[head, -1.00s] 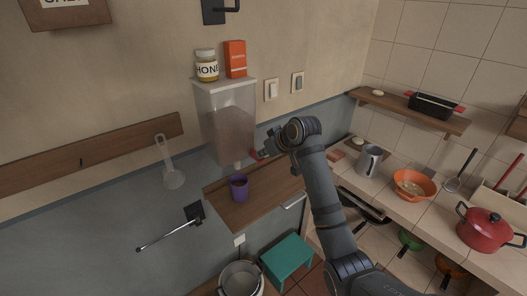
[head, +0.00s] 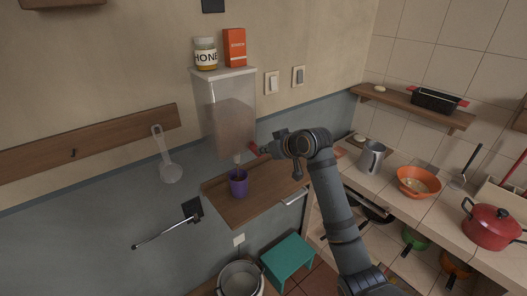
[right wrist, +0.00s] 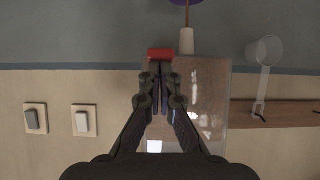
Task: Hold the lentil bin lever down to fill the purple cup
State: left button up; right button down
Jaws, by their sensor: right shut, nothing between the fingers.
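The clear lentil bin (head: 232,115) hangs on the wall, with a pale spout (head: 237,158) below it. Its red lever (head: 253,148) sticks out at the lower right. The purple cup (head: 238,184) stands upright on the wooden shelf under the spout. My right gripper (head: 264,151) is shut and empty at the lever. In the right wrist view the closed fingertips (right wrist: 156,66) meet the red lever (right wrist: 160,54); a thin brown stream (right wrist: 187,14) runs between the spout (right wrist: 187,41) and the cup (right wrist: 186,2). The fill level cannot be told. My left gripper is not in view.
A honey jar (head: 206,54) and an orange box (head: 235,47) stand on the bin's lid. A wooden shelf (head: 222,204) carries the cup. A measuring scoop (head: 171,173) hangs to the left. A metal jug (head: 371,158) stands on the tiled counter at right.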

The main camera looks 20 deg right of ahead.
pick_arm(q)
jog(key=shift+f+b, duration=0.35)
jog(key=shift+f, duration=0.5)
pick_arm(e)
jog(key=shift+r+t+y, duration=0.1)
jog(key=shift+t+y, duration=0.3)
jog(key=shift+t, duration=0.6)
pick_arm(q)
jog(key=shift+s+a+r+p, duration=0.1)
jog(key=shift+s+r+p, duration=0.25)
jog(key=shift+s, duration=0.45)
pick_arm(e)
jog(key=s+d+r, duration=0.2)
jog(key=s+r, duration=0.5)
jog(key=r, duration=0.3)
jog(key=shift+s+d+r, duration=0.25)
jog(key=shift+d+r, duration=0.1)
jog(key=shift+w+f, duration=0.1)
jog(key=shift+w, duration=0.05)
